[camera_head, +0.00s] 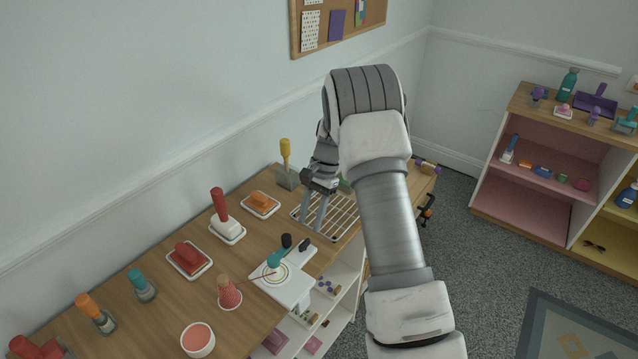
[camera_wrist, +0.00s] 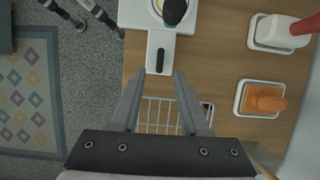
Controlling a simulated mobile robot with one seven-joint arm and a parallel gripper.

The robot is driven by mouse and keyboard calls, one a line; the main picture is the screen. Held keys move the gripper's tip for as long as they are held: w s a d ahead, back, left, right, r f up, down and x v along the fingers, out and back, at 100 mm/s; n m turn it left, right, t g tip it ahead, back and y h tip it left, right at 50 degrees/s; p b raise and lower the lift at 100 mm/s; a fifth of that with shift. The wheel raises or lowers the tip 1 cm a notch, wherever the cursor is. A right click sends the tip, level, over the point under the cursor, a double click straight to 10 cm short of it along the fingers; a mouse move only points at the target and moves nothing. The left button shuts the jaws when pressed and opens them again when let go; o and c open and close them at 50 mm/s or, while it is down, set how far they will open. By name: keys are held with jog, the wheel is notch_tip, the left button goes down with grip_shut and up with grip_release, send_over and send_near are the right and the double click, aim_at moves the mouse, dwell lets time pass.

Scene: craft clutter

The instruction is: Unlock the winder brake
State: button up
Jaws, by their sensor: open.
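The winder (camera_head: 278,290) is a white base on the wooden table, with a round disc, a teal part and a black knob on top. A narrow white arm of it carries a small black tab (camera_head: 304,244), perhaps the brake; the tab also shows in the wrist view (camera_wrist: 160,60). My gripper (camera_head: 312,224) is open and empty, pointing down above the wire rack beside the winder. In the wrist view my fingertips (camera_wrist: 158,78) are spread to either side of the line to the black tab, just short of it. I cannot tell the height gap or the brake's state.
The wire rack (camera_head: 344,208) lies under my gripper. An orange block on a white dish (camera_head: 260,204) and a red-handled white block (camera_head: 226,229) stand toward the wall. A pink cone (camera_head: 229,294) stands near the winder. Open floor (camera_head: 440,260) lies right of the table.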

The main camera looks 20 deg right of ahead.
jog(key=v, duration=1.1)
jog(key=shift+p, duration=0.4)
jog(key=s+a+r+n+t+h+p, duration=0.1)
jog(key=s+a+r+n+t, duration=0.1)
jog(key=s+r, duration=0.55)
jog(key=s+a+r+n+t+h, duration=0.1)
jog(key=s+a+r+n+t, duration=0.3)
jog(key=r, duration=0.7)
jog(key=s+r+n+t+h+p, duration=0.1)
jog(key=s+n, duration=0.3)
jog(key=s, duration=1.6)
jog(key=shift+d+r+n+t+h, duration=0.2)
jog(key=shift+n+t+h, duration=0.1)
jog(key=shift+t, duration=0.3)
